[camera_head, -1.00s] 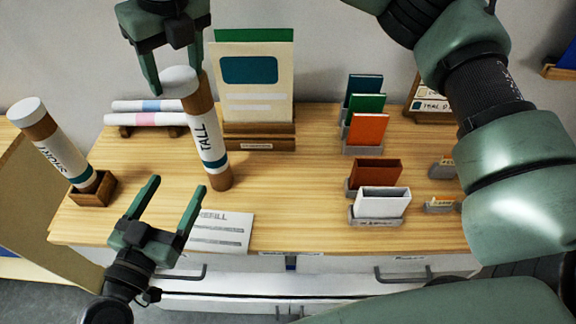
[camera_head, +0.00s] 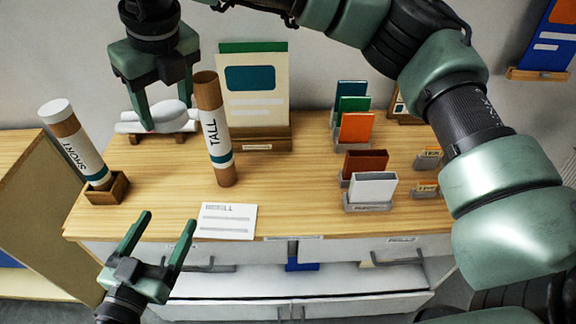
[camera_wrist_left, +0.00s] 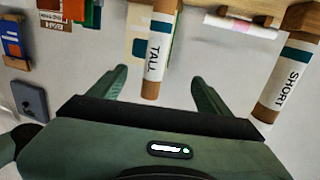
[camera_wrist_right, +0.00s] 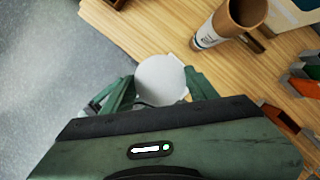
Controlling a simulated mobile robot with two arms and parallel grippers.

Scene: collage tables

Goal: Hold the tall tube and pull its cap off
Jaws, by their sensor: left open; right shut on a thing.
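The tall tube (camera_head: 217,140), brown with a white TALL label and a teal band, stands on the wooden desk (camera_head: 290,200) with its top end open. Its white cap (camera_head: 170,113) is held between the fingers of my right gripper (camera_head: 166,112), to the left of the tube's top and apart from it. The cap also shows in the right wrist view (camera_wrist_right: 161,80), near the open tube (camera_wrist_right: 222,25). My left gripper (camera_head: 168,222) is open and empty, low in front of the desk and apart from the tube. The left wrist view shows the tube (camera_wrist_left: 156,60) beyond its fingers.
The capped SHORT tube (camera_head: 75,145) leans in a wooden holder (camera_head: 107,190) at the left. A refill card (camera_head: 227,221) lies before the tall tube. A poster stand (camera_head: 255,138) is behind it, and small coloured boxes (camera_head: 357,128) stand to the right. The desk's middle is clear.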

